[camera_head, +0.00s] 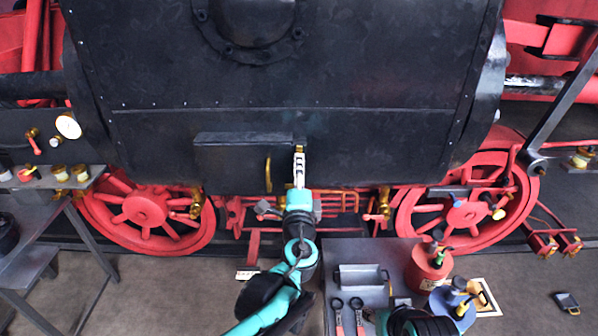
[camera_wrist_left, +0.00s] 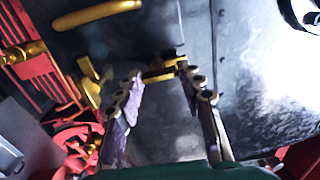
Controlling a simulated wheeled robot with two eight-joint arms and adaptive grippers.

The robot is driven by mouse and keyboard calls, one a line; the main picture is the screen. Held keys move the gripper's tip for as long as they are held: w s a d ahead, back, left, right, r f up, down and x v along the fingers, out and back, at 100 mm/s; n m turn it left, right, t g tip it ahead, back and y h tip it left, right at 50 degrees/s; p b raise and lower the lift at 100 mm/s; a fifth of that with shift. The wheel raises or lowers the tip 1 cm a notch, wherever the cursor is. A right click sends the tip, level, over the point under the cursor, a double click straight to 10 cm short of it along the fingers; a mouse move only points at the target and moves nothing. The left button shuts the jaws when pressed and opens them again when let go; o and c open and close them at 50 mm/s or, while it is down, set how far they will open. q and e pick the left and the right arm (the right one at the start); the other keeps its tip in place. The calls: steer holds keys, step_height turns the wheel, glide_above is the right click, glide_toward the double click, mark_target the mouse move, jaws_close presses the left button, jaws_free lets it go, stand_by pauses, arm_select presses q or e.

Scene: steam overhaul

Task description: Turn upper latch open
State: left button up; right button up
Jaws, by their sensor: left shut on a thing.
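The black hatch (camera_head: 225,165) is on the dark locomotive side, with a brass handle (camera_head: 268,174) that also shows in the left wrist view (camera_wrist_left: 97,15). The brass upper latch (camera_head: 300,148) is at the hatch's upper right corner. In the left wrist view the latch (camera_wrist_left: 160,74) lies between the fingertips. My left gripper (camera_head: 299,160) points up at it and is shut on it; its fingers (camera_wrist_left: 163,88) stand either side of the latch. The fingers partly hide the latch in the head view. My right gripper is not visible.
Red wheels (camera_head: 145,207) and (camera_head: 460,218) stand below the body. A grey cart (camera_head: 340,255) at lower right carries a metal tray (camera_head: 362,282), red-handled wrenches (camera_head: 338,318), a red can (camera_head: 428,268) and a blue can (camera_head: 450,306). A side table (camera_head: 40,262) stands at left.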

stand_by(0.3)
arm_select(q)
steer(key=o, duration=1.2)
steer(key=shift+c, duration=0.2)
steer(key=s+f, duration=0.1)
steer(key=s, duration=1.1)
steer(key=shift+f, duration=0.1)
